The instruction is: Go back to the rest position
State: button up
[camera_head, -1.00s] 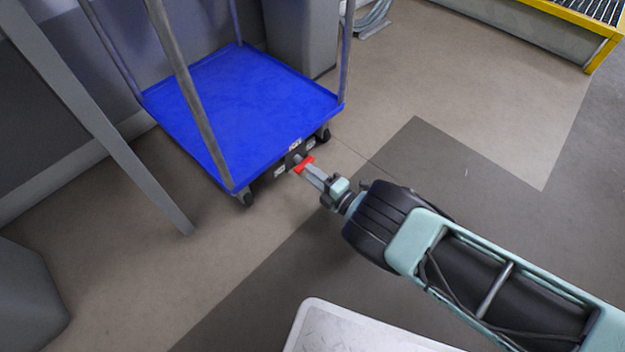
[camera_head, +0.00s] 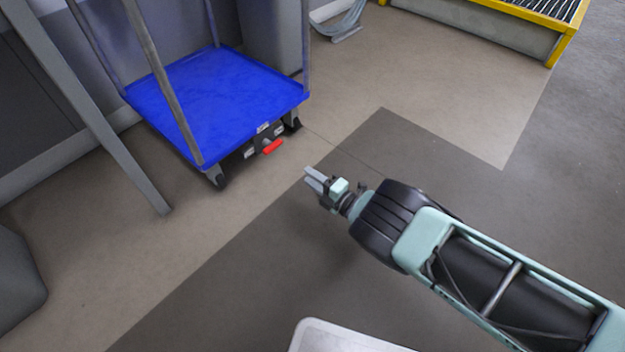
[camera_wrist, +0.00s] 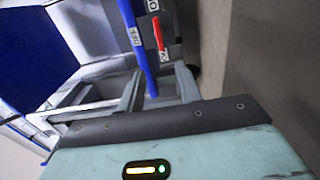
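My gripper (camera_head: 308,177) is in the head view, to the right of and nearer than the blue cart (camera_head: 225,98). Its two fingers show a small gap, with nothing between them. The red handle (camera_head: 272,147) is on the dark box under the cart's front edge, apart from the fingertips. In the wrist view the red handle (camera_wrist: 157,32) shows beyond the fingers, beside printed labels, and part of the blue deck (camera_wrist: 35,55) fills the left.
Grey posts rise from the cart, and a slanted grey beam (camera_head: 100,125) stands left of it. A yellow-framed rack (camera_head: 558,40) is at the top right. A grey object (camera_head: 18,285) is at the left edge. The floor around my gripper is clear.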

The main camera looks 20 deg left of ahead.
dwell(0.3)
